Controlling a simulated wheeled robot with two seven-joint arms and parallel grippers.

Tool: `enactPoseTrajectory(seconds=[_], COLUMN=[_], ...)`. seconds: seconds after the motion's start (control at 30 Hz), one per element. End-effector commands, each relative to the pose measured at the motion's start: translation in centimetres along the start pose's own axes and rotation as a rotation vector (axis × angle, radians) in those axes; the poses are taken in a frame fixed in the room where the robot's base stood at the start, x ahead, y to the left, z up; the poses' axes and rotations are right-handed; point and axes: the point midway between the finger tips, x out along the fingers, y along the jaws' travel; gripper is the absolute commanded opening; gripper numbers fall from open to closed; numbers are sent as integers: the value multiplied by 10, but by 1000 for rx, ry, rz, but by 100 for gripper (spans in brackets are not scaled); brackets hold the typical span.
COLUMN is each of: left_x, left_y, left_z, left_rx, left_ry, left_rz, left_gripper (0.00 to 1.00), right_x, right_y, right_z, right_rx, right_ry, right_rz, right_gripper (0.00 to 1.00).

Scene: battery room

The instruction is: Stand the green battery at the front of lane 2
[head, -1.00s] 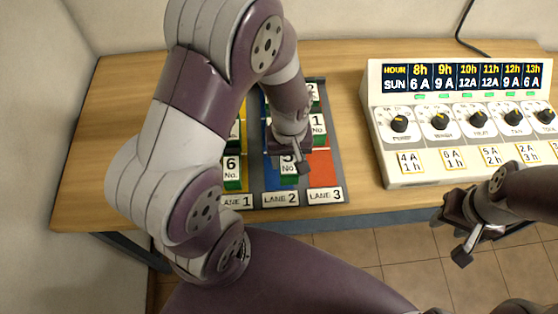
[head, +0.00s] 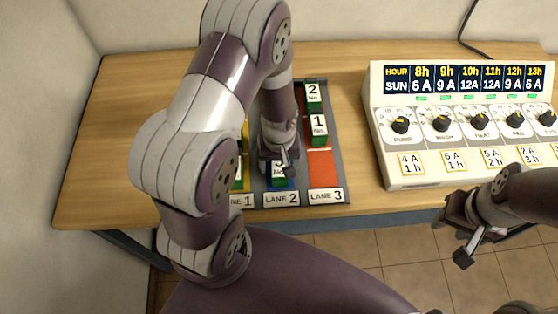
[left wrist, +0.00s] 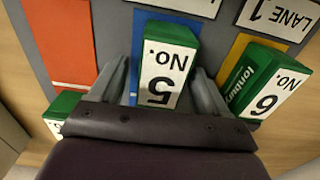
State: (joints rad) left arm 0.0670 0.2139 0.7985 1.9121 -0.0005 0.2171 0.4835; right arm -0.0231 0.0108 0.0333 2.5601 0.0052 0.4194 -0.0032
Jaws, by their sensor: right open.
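The green battery, labelled No. 5 (head: 279,171), is upright at the front part of the blue lane 2, just behind the LANE 2 plate (head: 281,199). In the left wrist view the same battery (left wrist: 166,68) sits between my left gripper's fingers. Whether the battery's base touches the lane is hidden. My right gripper (head: 468,242) is open and empty in front of the table's edge, at the lower right.
Battery No. 6 (left wrist: 265,85) stands close by in yellow lane 1. Batteries No. 1 (head: 318,127) and No. 2 (head: 313,96) stand in red lane 3, whose front (head: 321,168) is bare. A control panel with dials (head: 400,165) stands at the right. My left arm hides part of the lanes.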

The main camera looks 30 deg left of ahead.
Motion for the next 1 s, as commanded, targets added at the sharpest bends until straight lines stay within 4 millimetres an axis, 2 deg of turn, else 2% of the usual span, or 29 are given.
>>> enactPoseTrajectory(seconds=[0.23, 0.33, 0.7, 0.83, 0.9, 1.0], left_x=[-2, -10, -102, -119, -128, -141], left_y=[0, 0, 0, 0, 1, 1], left_z=[0, -1, -1, 0, 6, 26], left_rx=[0, 0, 0, 4, 74, 296], left_ry=[0, 2, 5, 2, 14, 55], left_rz=[0, 1, 2, 1, 7, 24], left_gripper=[76, 76, 76, 76, 76, 76], right_x=[-1, -2, 0, 1, 1, 1], right_y=[0, 0, 0, 0, 0, 0], right_z=[0, 0, 0, 0, 0, 0], right_rx=[0, 0, 0, 0, 0, 0], right_ry=[0, 0, 0, 0, 0, 0], right_rz=[0, 0, 0, 0, 0, 0], right_gripper=[43, 43, 43, 43, 43, 43])
